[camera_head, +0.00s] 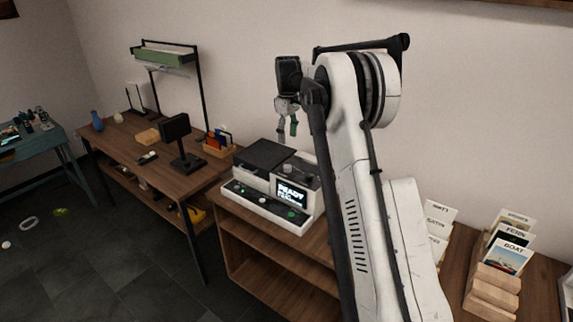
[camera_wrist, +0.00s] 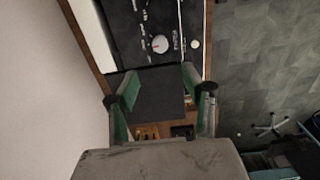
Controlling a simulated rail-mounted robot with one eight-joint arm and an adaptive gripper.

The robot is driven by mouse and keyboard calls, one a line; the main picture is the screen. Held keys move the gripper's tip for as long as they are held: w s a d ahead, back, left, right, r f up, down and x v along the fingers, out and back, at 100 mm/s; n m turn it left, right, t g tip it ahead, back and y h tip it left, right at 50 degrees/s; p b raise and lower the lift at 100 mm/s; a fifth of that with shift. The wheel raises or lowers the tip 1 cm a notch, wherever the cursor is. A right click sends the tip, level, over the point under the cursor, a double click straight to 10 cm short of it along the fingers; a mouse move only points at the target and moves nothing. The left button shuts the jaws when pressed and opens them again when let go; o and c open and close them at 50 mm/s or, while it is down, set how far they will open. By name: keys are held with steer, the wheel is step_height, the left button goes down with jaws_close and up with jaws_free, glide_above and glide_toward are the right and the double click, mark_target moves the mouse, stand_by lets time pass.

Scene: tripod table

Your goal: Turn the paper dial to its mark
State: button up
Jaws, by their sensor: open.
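A round white dial (camera_wrist: 160,44) with a small red spot sits on the dark top panel of a white and black machine (camera_head: 236,190). In the wrist view, small white labels surround the dial, too small to read. My gripper (camera_head: 288,130) hangs above the machine, pointing down. In the wrist view, my gripper (camera_wrist: 160,80) has its two green-padded fingers spread apart with nothing between them. The dial appears beyond the fingertips, toward the top of that view, and is not touched.
The machine's lit screen (camera_head: 291,194) shows "READY" above a smaller, unclear line. The machine stands on a wooden shelf unit (camera_head: 250,250). Card holders (camera_head: 492,290) stand at right. A long wooden table (camera_head: 120,143) with a black stand (camera_head: 177,130) is at left.

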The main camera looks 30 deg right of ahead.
mark_target(288, 166)
step_height(288, 166, down, 13)
steer(key=shift+f+p, duration=0.15)
steer(key=shift+p, duration=0.55)
steer(key=shift+c, duration=0.5)
jaws_close()
